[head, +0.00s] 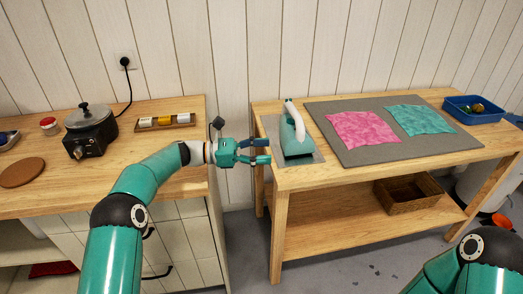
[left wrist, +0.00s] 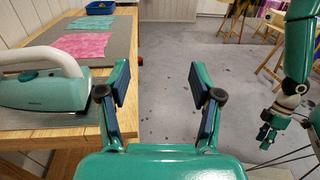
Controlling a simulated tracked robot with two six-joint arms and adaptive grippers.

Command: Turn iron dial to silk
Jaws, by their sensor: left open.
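The teal iron with a pale handle (head: 293,138) sits on a grey pad (head: 316,154) at the left end of the right-hand table. In the left wrist view the iron (left wrist: 40,90) is at the left, beside my gripper. A small red part shows under its handle; I cannot make out the dial or its setting. My left gripper (head: 266,151) is just left of the iron, over the gap between the tables, apart from it. Its fingers (left wrist: 162,88) are open with nothing between them. My right gripper (left wrist: 270,132) shows small at the right of the left wrist view.
A grey mat (head: 350,146) holds pink silk (head: 362,128) and teal silk (head: 420,119). A blue tray (head: 460,117) stands at the back right. A basket (head: 407,199) is on the lower shelf.

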